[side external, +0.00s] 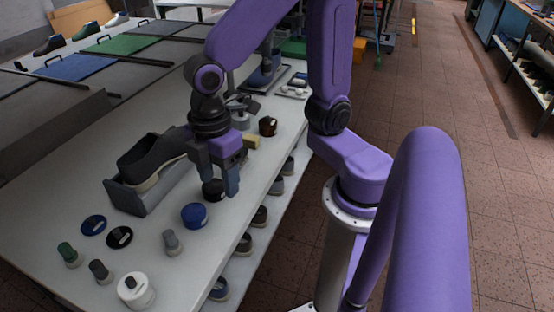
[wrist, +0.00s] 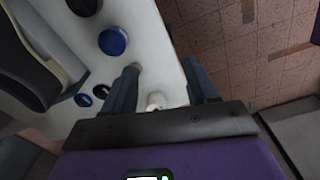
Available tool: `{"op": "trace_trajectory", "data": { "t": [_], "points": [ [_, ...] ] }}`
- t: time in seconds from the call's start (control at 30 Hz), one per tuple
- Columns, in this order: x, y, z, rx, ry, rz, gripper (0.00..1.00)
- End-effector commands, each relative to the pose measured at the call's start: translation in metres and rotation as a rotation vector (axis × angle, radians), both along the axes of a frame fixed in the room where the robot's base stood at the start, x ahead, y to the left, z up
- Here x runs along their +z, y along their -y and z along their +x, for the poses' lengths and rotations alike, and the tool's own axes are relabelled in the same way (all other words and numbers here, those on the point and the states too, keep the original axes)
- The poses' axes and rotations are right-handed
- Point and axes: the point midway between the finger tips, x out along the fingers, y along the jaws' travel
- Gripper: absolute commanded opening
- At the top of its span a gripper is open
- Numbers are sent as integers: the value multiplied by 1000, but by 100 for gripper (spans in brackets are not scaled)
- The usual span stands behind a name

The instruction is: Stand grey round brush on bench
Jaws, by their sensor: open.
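A light grey round brush (side external: 172,242) stands upright on the white bench (side external: 75,190), in front of the blue tin. A darker grey round brush (side external: 100,271) stands farther left, beside a green one (side external: 68,254). I cannot tell which grey one the task means. My gripper (side external: 221,182) is open and empty above the bench, near the black tin, behind and to the right of the light grey brush. In the wrist view my gripper (wrist: 161,67) shows two spread fingers with nothing held between them. The brushes are not clearly visible there.
A blue tin (side external: 194,215) and black tin (side external: 213,190) stand near the bench's right edge. A dark shoe (side external: 150,160) rests in a grey holder left of my gripper. Two flat lids (side external: 93,225) and a white jar (side external: 135,291) are towards the front.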

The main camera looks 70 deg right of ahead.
Motion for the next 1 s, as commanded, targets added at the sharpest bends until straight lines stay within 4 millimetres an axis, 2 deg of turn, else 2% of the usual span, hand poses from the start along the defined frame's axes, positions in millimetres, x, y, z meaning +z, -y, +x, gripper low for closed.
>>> {"op": "trace_trajectory", "data": {
  "t": [0.03,0.1,0.2,0.33,0.5,1.0],
  "points": [
    [4,14,-18,-33,3,7,58],
    [7,31,-39,-84,2,9,58],
    [8,51,-65,-147,2,14,58],
    [7,69,-85,-202,0,17,58],
    [6,78,-95,-229,-2,16,58],
    [6,77,-94,-228,-2,16,58]
  ]
}}
